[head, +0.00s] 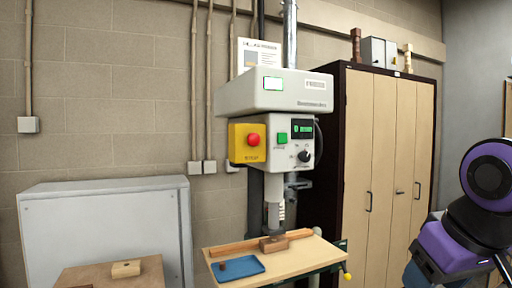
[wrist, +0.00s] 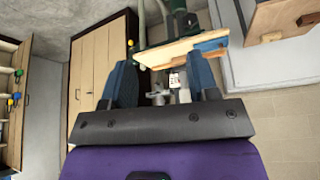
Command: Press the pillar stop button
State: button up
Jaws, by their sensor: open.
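The pillar drill (head: 275,92) stands against the wall in the head view, with a pale grey head. Its stop button (head: 253,139) is a round red knob on a yellow box (head: 237,152), at the left of the drill's front panel. A green button (head: 282,137) sits to its right. My gripper (wrist: 161,80) is open and empty in the wrist view, two dark blue fingers spread apart. In the head view my arm is at the lower right, well apart from the stop button. I cannot make out the stop button in the wrist view.
The drill's wooden table (head: 310,258) holds a blue tray (head: 238,270) and a wood strip. A grey cabinet (head: 105,235) and a small board with a wood block (head: 126,268) stand left. A tall wooden cupboard (head: 385,150) stands behind, right of the drill.

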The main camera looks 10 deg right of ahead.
jog(key=shift+c, duration=0.3)
grip_shut()
dwell(1.7)
